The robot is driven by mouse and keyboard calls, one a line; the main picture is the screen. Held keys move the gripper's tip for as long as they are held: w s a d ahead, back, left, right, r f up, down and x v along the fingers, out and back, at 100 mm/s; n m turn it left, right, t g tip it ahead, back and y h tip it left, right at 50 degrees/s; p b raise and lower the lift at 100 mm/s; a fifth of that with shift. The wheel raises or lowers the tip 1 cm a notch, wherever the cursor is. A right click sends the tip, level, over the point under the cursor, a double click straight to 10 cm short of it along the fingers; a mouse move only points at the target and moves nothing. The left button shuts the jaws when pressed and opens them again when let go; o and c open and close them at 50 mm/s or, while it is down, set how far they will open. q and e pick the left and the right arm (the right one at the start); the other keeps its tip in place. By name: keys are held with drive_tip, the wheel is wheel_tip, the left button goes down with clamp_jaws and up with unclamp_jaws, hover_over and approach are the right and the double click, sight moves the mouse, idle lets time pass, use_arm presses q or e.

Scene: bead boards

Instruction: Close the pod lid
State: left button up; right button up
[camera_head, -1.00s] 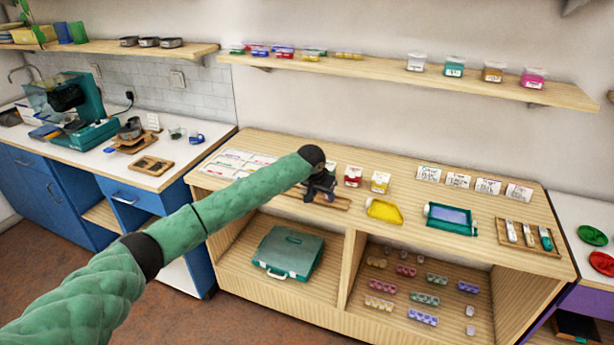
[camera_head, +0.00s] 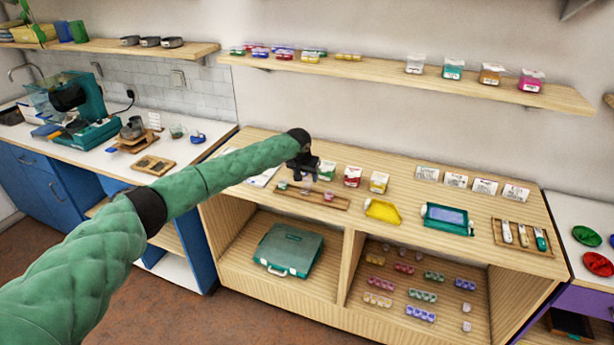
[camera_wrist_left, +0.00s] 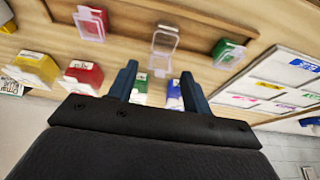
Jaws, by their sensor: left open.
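Three small pods sit in a row on a wooden tray (camera_head: 340,204) on the counter. A green pod (camera_wrist_left: 225,46) is at one end, a clear or pale pod (camera_wrist_left: 164,38) in the middle and a red pod (camera_wrist_left: 90,15) at the other end. Each has a clear flap that looks swung out from its body; the exact lid angle is hard to tell. My left gripper (camera_head: 311,177) hangs above the tray's back edge, near the middle pod. In the wrist view its two fingers (camera_wrist_left: 158,78) are apart and empty, pointing toward the middle pod.
A yellow scoop-like tray (camera_head: 382,210) and a teal framed board (camera_head: 448,219) lie to the right, with bare counter between.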

sight(307, 181)
use_arm(q)
drive_tip(key=shift+x, duration=1.05)
use_arm(e)
drive_tip(key=shift+s+d+f, duration=0.1)
drive_tip(key=shift+s+f, duration=0.05)
drive_tip(key=shift+s, duration=0.35)
drive_tip(key=shift+s+d+f, duration=0.1)
drive_tip(key=shift+s+f, duration=0.05)
drive_tip(key=shift+s, duration=0.3)
use_arm(q)
drive_tip(key=c, duration=1)
use_arm(e)
drive_tip(key=shift+w+d, duration=0.1)
